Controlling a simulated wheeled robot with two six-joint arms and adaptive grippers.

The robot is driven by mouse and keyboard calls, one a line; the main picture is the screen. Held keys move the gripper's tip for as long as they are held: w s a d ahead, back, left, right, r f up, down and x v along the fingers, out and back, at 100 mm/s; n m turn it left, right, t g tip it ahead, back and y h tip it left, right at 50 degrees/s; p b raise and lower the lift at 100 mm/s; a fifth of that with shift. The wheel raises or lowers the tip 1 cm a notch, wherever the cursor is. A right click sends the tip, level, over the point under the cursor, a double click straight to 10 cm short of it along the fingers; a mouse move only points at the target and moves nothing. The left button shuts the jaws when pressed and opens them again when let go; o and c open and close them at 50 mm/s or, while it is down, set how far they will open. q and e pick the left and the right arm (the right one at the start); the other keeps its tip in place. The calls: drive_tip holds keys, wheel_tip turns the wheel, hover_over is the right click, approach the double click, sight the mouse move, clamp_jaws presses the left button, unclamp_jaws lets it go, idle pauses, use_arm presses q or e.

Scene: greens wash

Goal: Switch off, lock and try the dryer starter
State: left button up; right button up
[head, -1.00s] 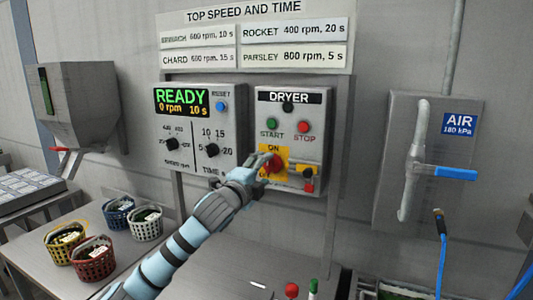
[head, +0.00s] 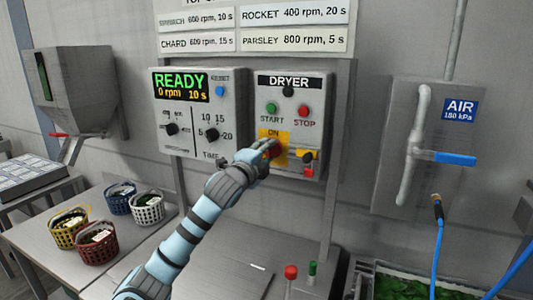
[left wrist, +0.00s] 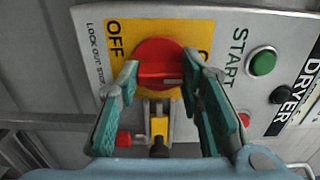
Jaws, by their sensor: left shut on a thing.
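The dryer starter box (head: 316,134) hangs on the wall frame, with a green START button (head: 271,108) and a red STOP button (head: 303,111). Its red rotary knob (left wrist: 158,62) sits on a yellow plate (left wrist: 118,42) marked OFF; ON shows in the head view. My left gripper (left wrist: 160,80) is shut on the knob, one finger on each side. The knob's bar lies across the left wrist view, a pale mark near its right end. Beside the knob are a yellow part (left wrist: 159,127) and a small red part (left wrist: 123,138). My right gripper is out of view.
A control box (head: 199,112) left of the starter reads READY, 0 rpm, 10 s. Several baskets (head: 97,242) stand on the table at left. An air pipe with a blue handle (head: 455,158) is at right.

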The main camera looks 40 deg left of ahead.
use_arm(q)
drive_tip(key=shift+n, duration=0.3)
drive_tip(key=n+p, duration=0.2)
drive_tip(key=n, duration=0.1)
drive_tip(key=n+p, duration=0.1)
drive_tip(key=n, duration=1.3)
drive_tip(key=shift+n, duration=0.3)
drive_tip(key=o, duration=1.2)
drive_tip(key=shift+c, duration=0.2)
drive_tip(key=shift+s, duration=0.15)
